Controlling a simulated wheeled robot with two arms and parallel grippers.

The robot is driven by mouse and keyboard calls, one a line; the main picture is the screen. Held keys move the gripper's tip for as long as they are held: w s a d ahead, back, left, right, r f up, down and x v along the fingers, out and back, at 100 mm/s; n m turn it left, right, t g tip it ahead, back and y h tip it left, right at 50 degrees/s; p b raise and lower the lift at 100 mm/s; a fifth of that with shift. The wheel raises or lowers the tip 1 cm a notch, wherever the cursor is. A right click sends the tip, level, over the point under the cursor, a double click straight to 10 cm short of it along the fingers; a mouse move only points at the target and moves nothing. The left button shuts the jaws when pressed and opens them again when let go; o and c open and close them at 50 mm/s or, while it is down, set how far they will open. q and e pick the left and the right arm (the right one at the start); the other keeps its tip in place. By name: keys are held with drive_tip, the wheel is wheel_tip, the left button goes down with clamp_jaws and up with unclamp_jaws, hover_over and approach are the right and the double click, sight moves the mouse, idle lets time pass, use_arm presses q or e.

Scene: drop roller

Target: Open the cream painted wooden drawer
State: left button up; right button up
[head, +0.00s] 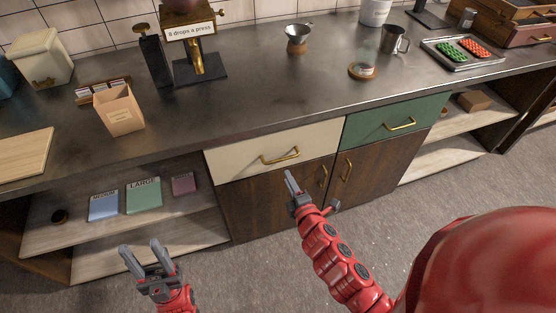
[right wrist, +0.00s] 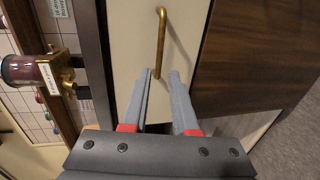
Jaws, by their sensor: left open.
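The cream drawer (head: 235,158) is shut in the counter front, with a brass bar handle (head: 281,156). My right gripper (head: 290,176) is just below and in front of the handle in the head view. In the right wrist view the cream drawer front (right wrist: 125,35) and its brass handle (right wrist: 161,40) show beyond the fingertips. The right fingers (right wrist: 161,73) are apart, and the handle's near end shows between their tips. I cannot tell whether they touch it. My left gripper (head: 142,252) is open and empty, low in front of the shelves.
A green drawer (head: 385,120) with its own brass handle is right of the cream one. Dark wooden doors (head: 262,205) with brass handles are below. Open shelves (head: 190,232) holding boxes are at left. The counter top (head: 240,105) carries a drop press (head: 197,45) and a tray (head: 462,62).

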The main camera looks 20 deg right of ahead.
sight(278, 161)
drive_tip(key=p+x, duration=0.1)
drive_tip(key=x, duration=0.9)
drive_tip(key=shift+w, duration=0.2)
clamp_jaws()
idle(1.1)
